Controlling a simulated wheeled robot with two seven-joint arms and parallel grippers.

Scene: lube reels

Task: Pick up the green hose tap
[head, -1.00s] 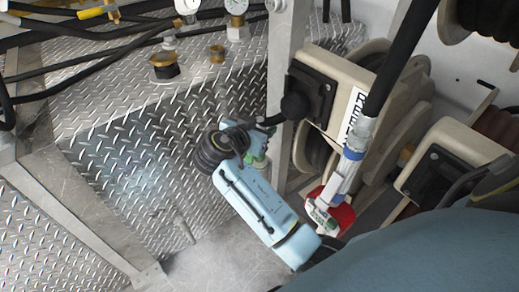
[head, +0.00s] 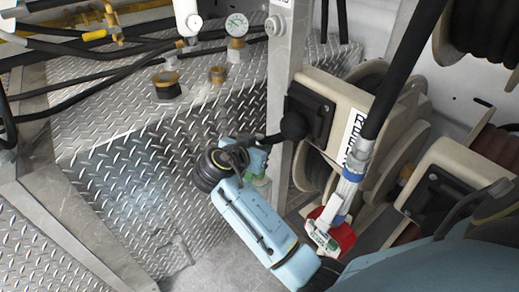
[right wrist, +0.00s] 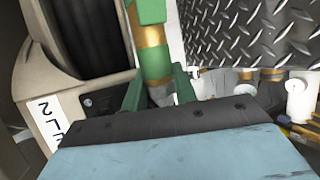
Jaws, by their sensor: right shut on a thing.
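The green hose tap (right wrist: 152,12), with brass-coloured bands, stands between the two green fingers of my right gripper (right wrist: 158,88) in the right wrist view. My right gripper (head: 258,180) is shut on it. In the head view only a small green patch shows beside the light blue wrist, next to the metal post, and most of the tap is hidden by my arm. My left gripper is not in view.
Gauges, brass fittings and black hoses lie at the back left.

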